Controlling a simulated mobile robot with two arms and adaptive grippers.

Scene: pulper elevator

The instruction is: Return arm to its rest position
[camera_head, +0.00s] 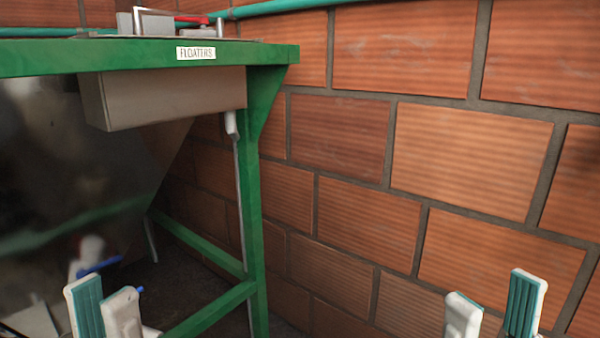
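My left gripper (104,304) shows at the bottom left, with white and teal fingers pointing up. A gap shows between its fingertips and I see nothing held there. My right gripper (494,306) shows at the bottom right, in front of the brick wall. Its two fingers stand apart with nothing between them. Most of both arms is below the frame and hidden.
A green metal frame (254,200) labelled "FLOATERS" (196,53) stands at the left, with a grey box (170,97) under its top. A brick wall (360,220) fills the right and back. A teal pipe (270,8) runs along the top.

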